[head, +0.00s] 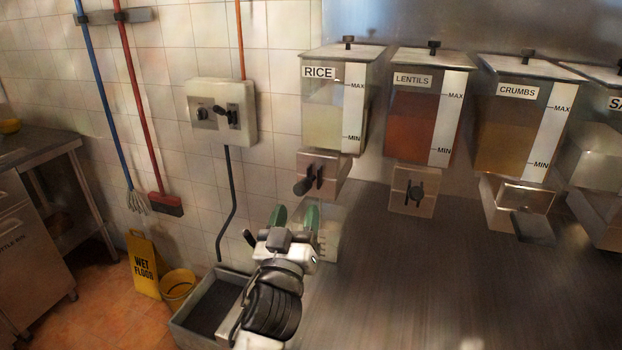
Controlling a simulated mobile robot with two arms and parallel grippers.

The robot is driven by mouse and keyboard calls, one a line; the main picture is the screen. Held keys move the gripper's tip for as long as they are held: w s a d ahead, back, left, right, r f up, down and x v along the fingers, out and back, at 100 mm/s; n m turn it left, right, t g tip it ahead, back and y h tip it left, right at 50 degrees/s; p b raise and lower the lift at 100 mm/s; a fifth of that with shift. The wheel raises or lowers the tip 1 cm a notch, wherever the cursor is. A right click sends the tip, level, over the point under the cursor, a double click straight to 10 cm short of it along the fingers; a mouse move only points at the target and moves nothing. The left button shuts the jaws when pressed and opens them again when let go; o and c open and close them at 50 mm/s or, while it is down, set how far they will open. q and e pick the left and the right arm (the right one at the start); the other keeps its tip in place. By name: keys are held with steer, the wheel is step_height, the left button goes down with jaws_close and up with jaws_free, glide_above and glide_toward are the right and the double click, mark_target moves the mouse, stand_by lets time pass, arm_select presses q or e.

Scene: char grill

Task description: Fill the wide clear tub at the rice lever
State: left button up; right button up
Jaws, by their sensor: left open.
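The rice dispenser (334,105) hangs on the wall, labelled RICE, with pale contents between its MAX and MIN marks. Its lever (308,182) with a dark knob sits on the metal spout box below. A clear tub (330,231) stands on the counter below this spout, partly hidden by my left gripper. My left gripper (295,217) has green fingers spread apart, reaching to the tub's near left side. I cannot tell whether the fingers touch the tub. The tub's inside cannot be made out. My right gripper is out of view.
Lentils (424,110) and crumbs (522,118) dispensers hang to the right, with another at the edge. The metal counter (450,280) is clear at front right. A dark-bottomed sink or tray (213,305), yellow bucket (178,288) and wet-floor sign (143,264) are lower left.

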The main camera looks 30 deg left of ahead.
mark_target(302, 195)
arm_select(q)
steer(key=p+x, duration=0.1)
steer(key=x, duration=0.5)
steer(key=shift+s+r+p, duration=0.1)
steer(key=shift+p, duration=0.2)
steer(key=shift+w+a, duration=0.15)
steer(key=shift+w, duration=0.3)
jaws_close()
